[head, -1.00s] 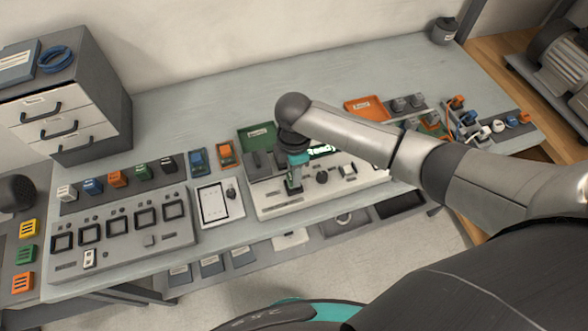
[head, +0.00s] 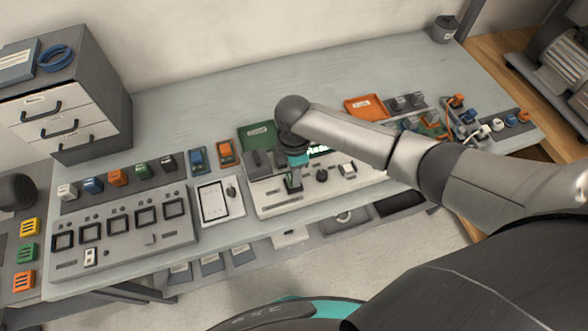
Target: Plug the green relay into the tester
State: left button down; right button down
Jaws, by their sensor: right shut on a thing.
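My right gripper (head: 293,182) points down over the front left part of the white tester (head: 265,206). It is shut on a small dark green relay (head: 290,185), mostly hidden by the fingers. The relay is at the tester's top face; I cannot tell whether it is fully seated. The tester's lit display (head: 318,150) shows green text, partly covered by my right forearm. My left gripper is not in view.
A green tray (head: 257,133) stands behind the tester and an orange tray (head: 366,106) to its right. A row of coloured relays (head: 117,176) and a grey panel with square sockets (head: 120,240) lie left.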

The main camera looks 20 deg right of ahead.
jog(key=shift+f, duration=0.45)
dwell(0.3)
jog(key=shift+c, duration=0.7)
grip_release()
jog(key=shift+r, duration=0.1)
notch_tip(320, 180, up, 5)
jog(key=p, duration=0.5)
jog(key=shift+r, duration=1)
